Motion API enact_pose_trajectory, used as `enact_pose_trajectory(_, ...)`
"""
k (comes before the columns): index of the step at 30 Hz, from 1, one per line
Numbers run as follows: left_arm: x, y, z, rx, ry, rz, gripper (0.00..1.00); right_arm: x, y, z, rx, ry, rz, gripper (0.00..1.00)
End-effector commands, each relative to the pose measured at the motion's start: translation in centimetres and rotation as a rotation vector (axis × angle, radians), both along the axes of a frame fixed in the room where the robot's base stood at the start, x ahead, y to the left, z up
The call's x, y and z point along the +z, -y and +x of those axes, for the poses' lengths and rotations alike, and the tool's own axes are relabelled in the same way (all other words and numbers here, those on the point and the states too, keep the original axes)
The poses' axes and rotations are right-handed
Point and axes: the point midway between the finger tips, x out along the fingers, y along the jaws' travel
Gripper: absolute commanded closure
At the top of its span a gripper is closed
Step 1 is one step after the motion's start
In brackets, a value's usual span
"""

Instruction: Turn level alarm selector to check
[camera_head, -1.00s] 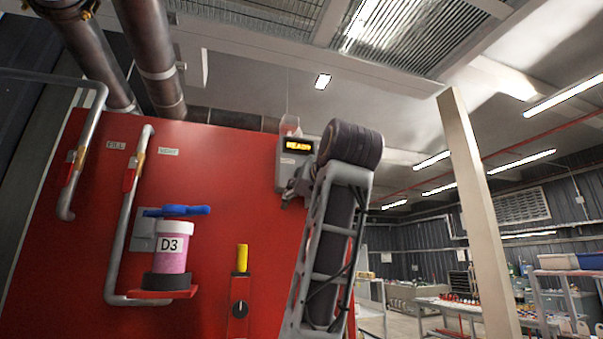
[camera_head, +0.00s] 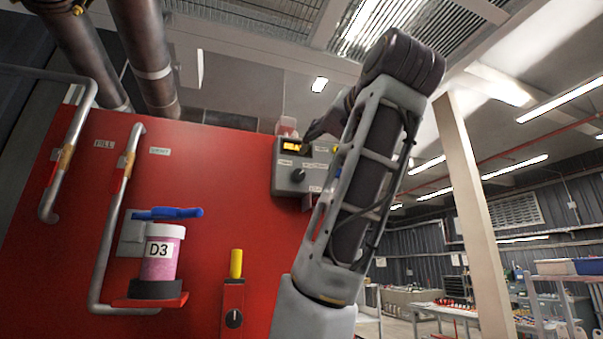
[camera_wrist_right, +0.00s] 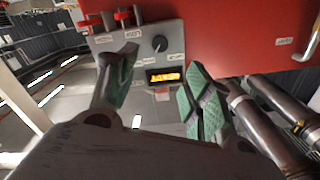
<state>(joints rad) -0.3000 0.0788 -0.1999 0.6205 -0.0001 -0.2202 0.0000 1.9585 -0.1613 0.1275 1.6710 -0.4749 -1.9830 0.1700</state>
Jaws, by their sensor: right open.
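A grey control box (camera_head: 284,187) is on the red panel and carries a dark round knob (camera_head: 297,175) and a lit amber display (camera_head: 293,147). The right wrist view shows the same knob (camera_wrist_right: 159,43) and display (camera_wrist_right: 163,76), upside down. I cannot read which knob is the level alarm selector. A second black knob (camera_head: 234,319) is on a red box below a yellow handle. My right gripper (camera_wrist_right: 162,95) is open, its green pads apart and nothing between them. It is in front of the grey box, apart from the knob. My left gripper is not in view.
A pink jar marked D3 (camera_head: 161,255) sits on a red shelf at the left, below a blue handle (camera_head: 167,213). Pipes (camera_head: 113,210) run up the red panel (camera_head: 205,210). A pale post (camera_head: 470,200) and benches stand at the right.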

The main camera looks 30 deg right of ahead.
Motion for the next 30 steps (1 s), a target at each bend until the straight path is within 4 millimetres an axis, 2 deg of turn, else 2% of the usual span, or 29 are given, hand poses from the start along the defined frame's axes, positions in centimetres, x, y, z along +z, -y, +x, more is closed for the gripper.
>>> enact_pose_trajectory(5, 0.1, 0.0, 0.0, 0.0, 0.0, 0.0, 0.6, 0.0, 0.1, 0.3, 0.0, 0.0, 0.0, 0.49)
enact_pose_trajectory(11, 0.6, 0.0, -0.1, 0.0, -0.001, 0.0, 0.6, 0.0, 0.4, 1.7, 0.0, -0.002, 0.0, 0.49)
enact_pose_trajectory(30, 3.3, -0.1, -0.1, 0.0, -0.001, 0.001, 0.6, 0.1, 2.3, 9.7, 0.0, -0.005, 0.0, 0.49)
